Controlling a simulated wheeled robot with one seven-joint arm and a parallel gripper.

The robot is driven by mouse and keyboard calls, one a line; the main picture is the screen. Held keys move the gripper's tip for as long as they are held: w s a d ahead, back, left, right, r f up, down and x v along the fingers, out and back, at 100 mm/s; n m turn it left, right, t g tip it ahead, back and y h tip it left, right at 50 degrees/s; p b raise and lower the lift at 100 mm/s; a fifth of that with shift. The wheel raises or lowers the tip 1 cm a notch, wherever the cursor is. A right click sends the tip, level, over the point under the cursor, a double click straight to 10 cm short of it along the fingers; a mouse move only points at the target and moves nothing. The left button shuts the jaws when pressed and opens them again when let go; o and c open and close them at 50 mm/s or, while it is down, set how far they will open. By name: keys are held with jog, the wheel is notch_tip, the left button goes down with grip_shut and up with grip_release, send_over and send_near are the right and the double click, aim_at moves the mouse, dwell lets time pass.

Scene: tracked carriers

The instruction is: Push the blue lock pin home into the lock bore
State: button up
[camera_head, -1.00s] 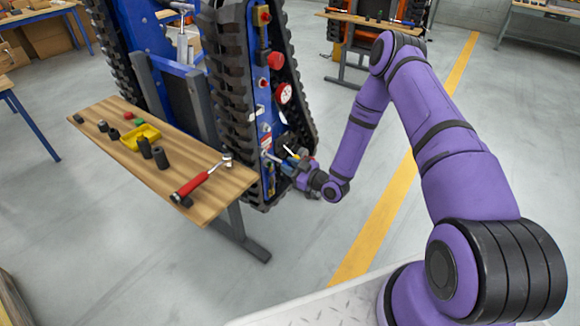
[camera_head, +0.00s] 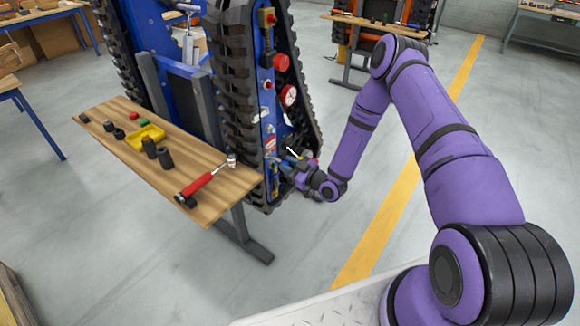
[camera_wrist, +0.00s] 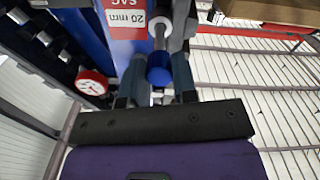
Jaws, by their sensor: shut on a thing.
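The blue lock pin (camera_wrist: 159,70) shows in the wrist view as a round blue end on a pale shaft, between my two fingers. My gripper (camera_wrist: 157,82) is shut on it. In the head view my gripper (camera_head: 287,164) is at the lower part of the carrier's blue side panel (camera_head: 267,118), close against it. The pin is too small to make out there. The lock bore cannot be told apart in either view, so how deep the pin sits is not clear.
A red and white label (camera_wrist: 125,20) is beside the pin. A red-rimmed gauge (camera_head: 288,95) and a red knob (camera_head: 281,62) sit above my gripper. Black track (camera_head: 235,80) flanks the panel. A wooden bench (camera_head: 130,160) with tools stands left. Floor to the right is clear.

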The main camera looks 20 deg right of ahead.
aim_at(267, 154)
jog(key=shift+x, duration=3.1)
jog(key=shift+s+d, duration=0.1)
jog(key=shift+s, duration=0.05)
jog(key=v, duration=0.7)
jog(key=shift+s, duration=0.2)
dwell(1.3)
jog(key=shift+d, duration=0.1)
jog(key=shift+x, duration=1.3)
dwell(1.2)
